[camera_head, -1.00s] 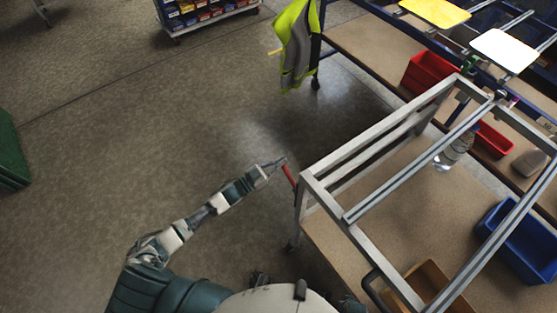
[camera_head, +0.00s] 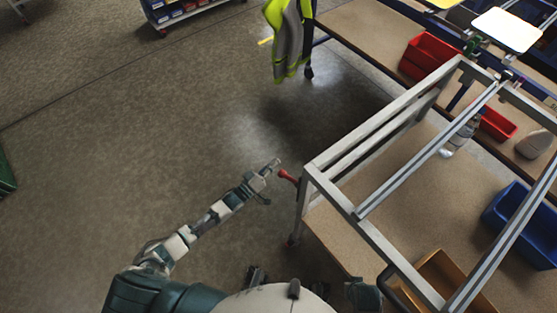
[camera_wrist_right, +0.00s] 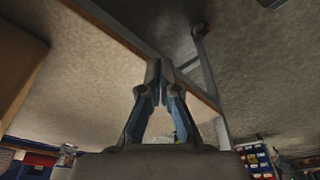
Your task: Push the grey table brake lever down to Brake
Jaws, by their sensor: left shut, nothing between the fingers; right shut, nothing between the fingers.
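The brake lever (camera_head: 288,177) is a short red handle with a rounded end on the near left corner of the grey table frame (camera_head: 340,194) in the head view. It sticks out to the left and slightly up in the picture. My left gripper (camera_head: 274,165) is shut and empty, just above and left of the lever's end; a small gap shows, but I cannot tell the height between them. My right gripper (camera_wrist_right: 159,80) is shut and empty in the right wrist view.
The table's lower board (camera_head: 395,215) carries a yellow-brown bin (camera_head: 428,272) and a blue bin (camera_head: 522,222). A bottle (camera_head: 462,136) stands near its far side. A red bin (camera_head: 428,56) is on the bench behind. A hi-vis vest (camera_head: 289,40) hangs there.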

